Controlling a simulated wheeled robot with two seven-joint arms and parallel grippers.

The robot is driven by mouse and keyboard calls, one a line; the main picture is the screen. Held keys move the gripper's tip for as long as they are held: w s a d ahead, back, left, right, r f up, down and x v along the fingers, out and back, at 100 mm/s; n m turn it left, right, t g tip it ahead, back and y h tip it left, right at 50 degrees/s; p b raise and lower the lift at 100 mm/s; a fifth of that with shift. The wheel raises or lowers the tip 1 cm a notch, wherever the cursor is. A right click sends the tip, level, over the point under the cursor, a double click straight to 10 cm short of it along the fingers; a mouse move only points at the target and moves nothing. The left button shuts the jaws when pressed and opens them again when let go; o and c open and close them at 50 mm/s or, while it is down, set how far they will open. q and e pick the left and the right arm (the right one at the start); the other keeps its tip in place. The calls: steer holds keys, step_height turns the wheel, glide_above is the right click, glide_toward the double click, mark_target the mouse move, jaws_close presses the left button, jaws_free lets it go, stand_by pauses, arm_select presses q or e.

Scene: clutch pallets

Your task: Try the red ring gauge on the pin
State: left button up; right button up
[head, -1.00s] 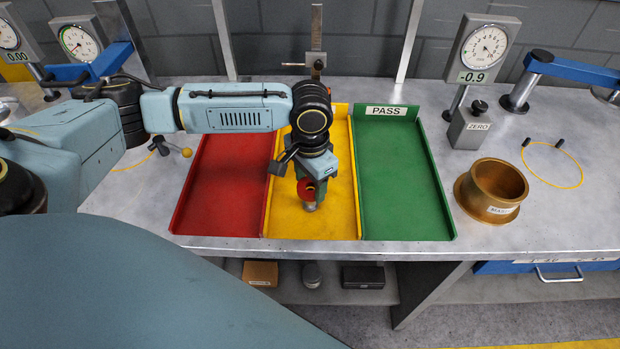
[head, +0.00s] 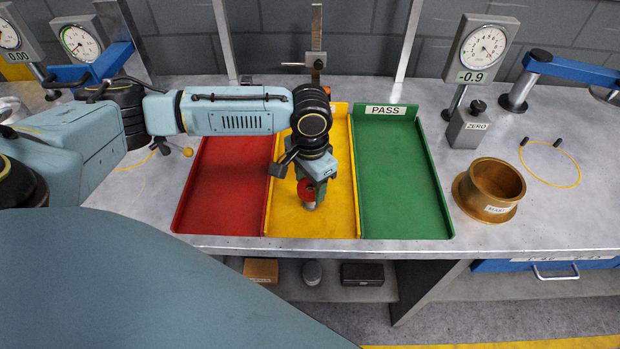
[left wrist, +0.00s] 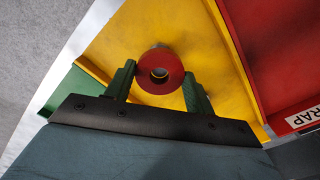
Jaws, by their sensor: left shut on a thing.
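My left gripper (head: 312,192) is over the front part of the yellow tray (head: 285,220), pointing down. It is shut on the red ring gauge (head: 305,190). In the left wrist view the red ring (left wrist: 160,72) sits between the two green fingers (left wrist: 160,85), its face and centre hole towards the camera. A grey metal pin shows just below the ring in the head view, mostly hidden by the ring and fingers; I cannot tell whether the ring is around it. My right gripper is not in view.
A red tray (head: 222,205) lies left of the yellow one and a green PASS tray (head: 405,190) right. A brass master ring (head: 493,188), a dial gauge (head: 483,48) and a ZERO block (head: 468,128) stand further right. The bench's front edge is close.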

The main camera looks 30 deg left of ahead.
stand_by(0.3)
arm_select(q)
steer(key=o, duration=1.6)
steer(key=shift+o, duration=0.2)
step_height(320, 180, up, 7)
steer(key=p, duration=0.9)
steer(key=shift+f, duration=0.1)
step_height(320, 180, up, 2)
steer(key=shift+r+p, duration=0.1)
steer(key=shift+p, duration=1.15)
